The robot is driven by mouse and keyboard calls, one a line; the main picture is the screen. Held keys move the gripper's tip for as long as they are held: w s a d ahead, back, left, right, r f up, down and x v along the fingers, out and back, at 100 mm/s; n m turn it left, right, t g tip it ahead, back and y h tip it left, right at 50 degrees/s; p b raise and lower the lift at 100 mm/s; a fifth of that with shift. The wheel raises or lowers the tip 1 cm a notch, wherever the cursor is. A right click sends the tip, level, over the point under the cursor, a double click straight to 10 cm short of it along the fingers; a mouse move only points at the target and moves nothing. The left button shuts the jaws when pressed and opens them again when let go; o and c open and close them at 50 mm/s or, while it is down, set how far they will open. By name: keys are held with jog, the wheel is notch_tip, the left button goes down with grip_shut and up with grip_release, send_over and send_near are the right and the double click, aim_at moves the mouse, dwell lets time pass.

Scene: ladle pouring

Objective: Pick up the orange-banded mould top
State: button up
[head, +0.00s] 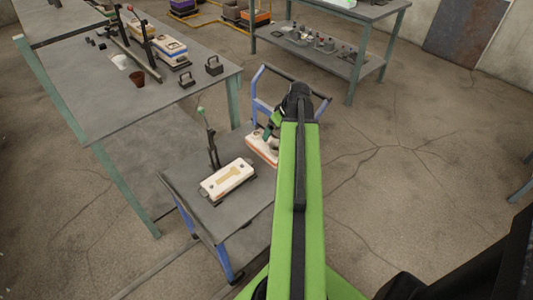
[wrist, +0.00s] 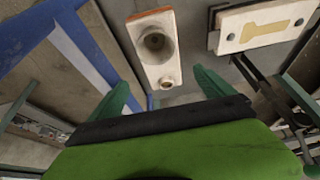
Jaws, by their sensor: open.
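The orange-banded mould top (head: 258,152) is a white block on the small cart, partly hidden by my arm in the head view. In the wrist view the mould top (wrist: 146,68) shows a large round hole, a smaller hole and an orange edge. My gripper (wrist: 164,92) is open, its green fingers on either side of the near end of the mould top, with nothing held. In the head view my gripper (head: 270,132) is mostly behind my arm. I cannot tell its height over the block.
A white mould half (head: 228,179) with a tan cavity sits beside it, with a lever (head: 210,140) behind. The cart top (head: 185,182) has a blue frame. A workbench (head: 120,110) at left holds more moulds, cups and weights. A shelf table (head: 330,55) stands behind.

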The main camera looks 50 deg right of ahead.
aim_at(267, 144)
jog(key=b+x, duration=0.6)
jog(key=x, duration=0.2)
jog(key=shift+f, duration=0.25)
jog(key=shift+w+f+b, duration=0.1)
jog(key=shift+f+b, duration=0.05)
jog(key=shift+b, duration=0.15)
jog(key=b+x, duration=0.5)
jog(key=x, duration=0.1)
jog(key=shift+r, duration=0.25)
jog(key=c, duration=1.8)
